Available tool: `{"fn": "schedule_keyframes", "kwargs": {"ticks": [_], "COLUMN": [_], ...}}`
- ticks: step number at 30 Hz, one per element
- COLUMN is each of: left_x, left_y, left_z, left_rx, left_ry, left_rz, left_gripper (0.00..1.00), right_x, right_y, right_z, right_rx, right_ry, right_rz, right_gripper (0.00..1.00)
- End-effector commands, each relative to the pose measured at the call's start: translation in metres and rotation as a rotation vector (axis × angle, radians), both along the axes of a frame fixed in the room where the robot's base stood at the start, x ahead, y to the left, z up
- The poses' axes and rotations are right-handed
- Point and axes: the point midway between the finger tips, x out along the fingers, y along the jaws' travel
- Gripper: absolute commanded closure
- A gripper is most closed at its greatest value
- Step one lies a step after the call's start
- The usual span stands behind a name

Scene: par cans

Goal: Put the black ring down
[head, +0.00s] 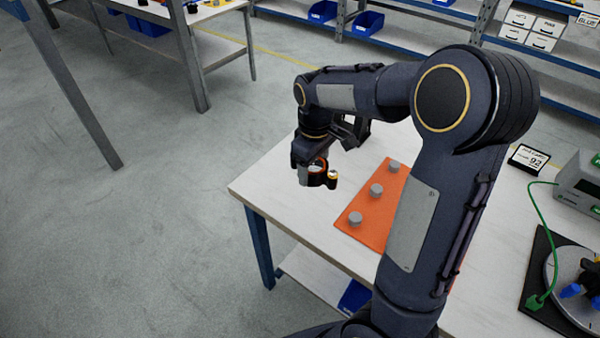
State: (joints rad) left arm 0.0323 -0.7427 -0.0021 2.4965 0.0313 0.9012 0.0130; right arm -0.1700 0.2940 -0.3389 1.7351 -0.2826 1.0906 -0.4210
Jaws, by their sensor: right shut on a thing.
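My right gripper (309,172) is at the left part of the white table, pointing down. It is shut on the black ring (316,181), a small dark piece with a little orange on it and a pale knob at its right side. The fingers partly hide the ring. I cannot tell whether the ring touches the table or hangs just above it. An orange mat (352,228) lies to the right of the gripper, with 3 grey round pieces standing on it in a row. My right arm hides the mat's right part. My left gripper is not in view.
The white table (271,187) is bare around the gripper, with its left corner close by. A small sign (528,159), a grey device (582,182) with a green cable and a black turntable-like plate (538,292) are at the right. Shelves with blue bins stand behind.

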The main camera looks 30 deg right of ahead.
Motion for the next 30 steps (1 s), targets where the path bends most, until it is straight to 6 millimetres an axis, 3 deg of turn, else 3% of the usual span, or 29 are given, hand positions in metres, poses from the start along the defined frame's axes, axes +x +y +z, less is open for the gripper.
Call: {"fn": "schedule_keyframes", "kwargs": {"ticks": [6, 12, 21, 27, 30], "left_x": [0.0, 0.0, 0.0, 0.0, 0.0], "left_y": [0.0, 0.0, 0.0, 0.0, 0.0], "left_z": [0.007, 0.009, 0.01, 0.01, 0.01], "left_rx": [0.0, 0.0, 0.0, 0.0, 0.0], "left_ry": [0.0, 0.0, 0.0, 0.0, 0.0], "left_rz": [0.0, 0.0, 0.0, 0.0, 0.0], "left_gripper": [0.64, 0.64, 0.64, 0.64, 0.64], "right_x": [0.051, 0.078, 0.094, 0.092, 0.092], "right_y": [-0.01, -0.015, -0.018, -0.017, -0.017], "right_z": [-0.029, -0.062, -0.081, -0.109, -0.11], "right_rx": [-0.001, 0.0, 0.0, 0.001, 0.002], "right_ry": [0.006, 0.002, 0.0, 0.002, -0.001], "right_rz": [-0.002, -0.002, -0.002, -0.002, -0.002], "right_gripper": [0.58, 0.58, 0.58, 0.58, 0.58]}}
